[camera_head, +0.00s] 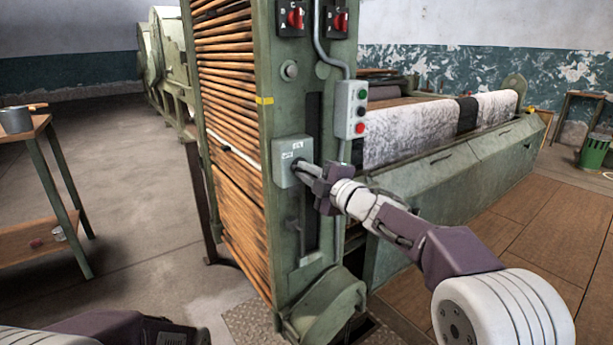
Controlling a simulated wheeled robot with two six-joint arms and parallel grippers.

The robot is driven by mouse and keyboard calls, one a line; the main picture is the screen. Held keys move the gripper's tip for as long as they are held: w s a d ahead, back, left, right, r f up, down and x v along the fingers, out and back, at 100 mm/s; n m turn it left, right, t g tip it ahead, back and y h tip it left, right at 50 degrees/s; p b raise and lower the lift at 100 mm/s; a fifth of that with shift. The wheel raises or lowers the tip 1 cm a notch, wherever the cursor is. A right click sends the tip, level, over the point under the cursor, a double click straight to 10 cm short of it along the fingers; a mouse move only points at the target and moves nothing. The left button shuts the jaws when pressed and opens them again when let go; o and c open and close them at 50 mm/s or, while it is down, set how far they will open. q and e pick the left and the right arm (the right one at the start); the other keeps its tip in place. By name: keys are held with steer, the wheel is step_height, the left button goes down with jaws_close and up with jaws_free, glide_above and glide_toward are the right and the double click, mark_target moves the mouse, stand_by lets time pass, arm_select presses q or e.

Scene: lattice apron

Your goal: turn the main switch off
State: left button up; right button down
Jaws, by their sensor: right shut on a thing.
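The main switch looks to be the grey-green box (291,160) with small white labels, fixed to the front of the green machine post. My right gripper (312,172) is at the box's lower right side, with my right arm reaching in from the lower right. It is shut on what looks like the switch handle, which the fingers mostly hide. I cannot tell the handle's exact position. Part of my left arm shows at the bottom left edge; its gripper is not in view.
A grey button box (351,109) with green and red buttons and a conduit sit just above my right gripper. Red rotary switches (295,18) are higher up. Wooden slats (228,110) line the post's left. A table (40,128) stands left; floor between is clear.

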steer(key=shift+f+n+b, duration=0.25)
steer(key=shift+n+b, duration=0.3)
steer(key=shift+n, duration=0.95)
steer(key=c, duration=1.5)
jaws_free()
steer(key=shift+o, duration=0.2)
steer(key=p+v, duration=0.1)
steer(key=v, duration=0.8)
steer(key=shift+p, duration=0.3)
